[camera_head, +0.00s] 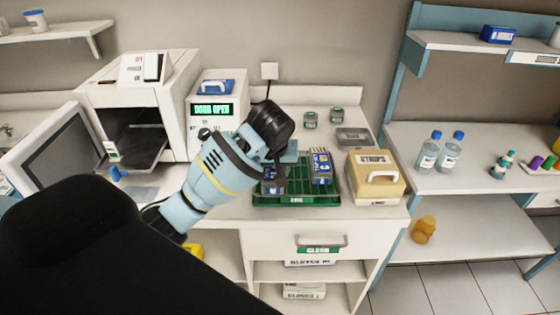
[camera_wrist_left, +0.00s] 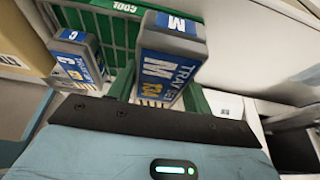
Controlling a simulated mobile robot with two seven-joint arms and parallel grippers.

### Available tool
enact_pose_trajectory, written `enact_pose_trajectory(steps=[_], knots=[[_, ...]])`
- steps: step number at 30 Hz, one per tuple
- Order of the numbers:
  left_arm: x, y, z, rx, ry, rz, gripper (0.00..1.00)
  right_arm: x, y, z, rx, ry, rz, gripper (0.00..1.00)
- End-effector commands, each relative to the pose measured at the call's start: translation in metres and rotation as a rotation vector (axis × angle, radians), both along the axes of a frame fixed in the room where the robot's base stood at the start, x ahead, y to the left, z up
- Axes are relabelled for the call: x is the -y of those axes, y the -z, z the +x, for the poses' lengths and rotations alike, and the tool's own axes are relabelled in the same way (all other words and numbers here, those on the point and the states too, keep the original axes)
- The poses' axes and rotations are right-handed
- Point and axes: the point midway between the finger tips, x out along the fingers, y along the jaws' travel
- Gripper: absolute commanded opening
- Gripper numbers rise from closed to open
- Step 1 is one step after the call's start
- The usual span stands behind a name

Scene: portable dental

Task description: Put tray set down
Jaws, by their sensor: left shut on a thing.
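My left gripper (camera_head: 279,170) is over the left part of a green rack (camera_head: 297,200) on the counter, with its fingers pointing down. It is shut on a blue and grey tray set marked M (camera_wrist_left: 172,62), which also shows partly under the gripper in the head view (camera_head: 269,184). I cannot tell whether this set touches the rack's floor. A second tray set, marked C (camera_wrist_left: 78,55), stands in the rack to the right in the head view (camera_head: 321,167). The fingertips are mostly hidden. My right gripper is out of view.
A cream box labelled STRIPS (camera_head: 375,177) stands close to the rack's right side. A white device with its door open (camera_head: 140,105) and a unit reading DOOR OPEN (camera_head: 212,108) are to the left.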

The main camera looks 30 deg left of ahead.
Motion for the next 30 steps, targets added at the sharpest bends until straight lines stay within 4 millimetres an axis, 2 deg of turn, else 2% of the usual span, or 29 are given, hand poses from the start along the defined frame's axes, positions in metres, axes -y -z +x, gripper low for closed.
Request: enact_pose_trajectory(steps=[6, 12, 16, 23, 30], knots=[[-0.015, 0.003, 0.038, -0.001, -0.001, 0.000, 0.20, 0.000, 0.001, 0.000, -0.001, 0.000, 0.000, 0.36], [-0.026, 0.005, 0.065, 0.001, 0.001, -0.002, 0.20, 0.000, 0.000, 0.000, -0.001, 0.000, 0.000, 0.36], [-0.029, 0.007, 0.074, 0.001, 0.002, -0.001, 0.20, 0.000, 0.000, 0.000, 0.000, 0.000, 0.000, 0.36], [-0.030, 0.008, 0.076, 0.000, 0.002, 0.000, 0.20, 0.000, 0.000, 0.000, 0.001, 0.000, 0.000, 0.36], [-0.031, 0.032, 0.075, -0.002, 0.001, -0.001, 0.20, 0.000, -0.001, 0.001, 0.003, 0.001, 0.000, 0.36]])
